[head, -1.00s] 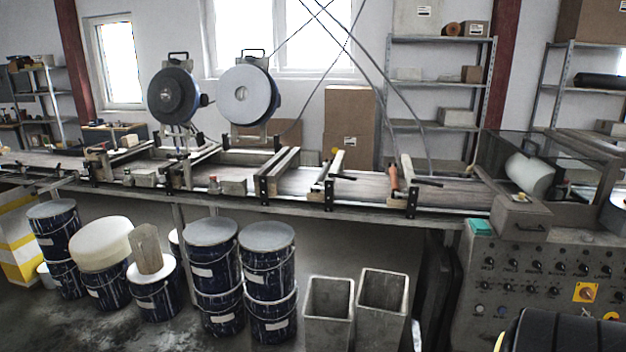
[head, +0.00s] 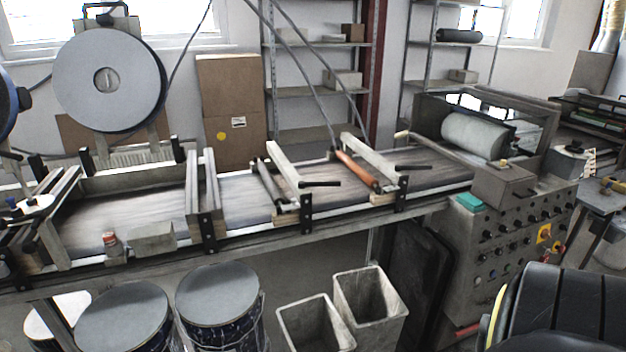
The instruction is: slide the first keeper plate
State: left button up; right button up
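The lacquer conveyor (head: 120,213) runs across the view, with a wood-grain surface on its belt. Two cross stations stand on it: a dark roller with a pale bar (head: 283,165) and an orange-brown roller (head: 357,170) beside another pale bar. Black upright brackets with light holes stand on the near rail, at the first station (head: 306,214) and at the second station (head: 402,193). Black handles (head: 320,183) stick out at these stations. I cannot tell which small part is the first keeper plate. Neither of my grippers is in view.
A control cabinet (head: 515,230) with knobs stands at the right. Two grey bins (head: 372,305) and lidded drums (head: 219,295) stand below the conveyor. A black padded seat-like thing (head: 560,310) fills the bottom right. A large grey disc (head: 109,80) stands behind the conveyor.

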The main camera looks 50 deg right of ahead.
aim_at(295, 205)
jog(key=z, duration=1)
jog(key=i, duration=1)
jog(key=z, duration=1.15)
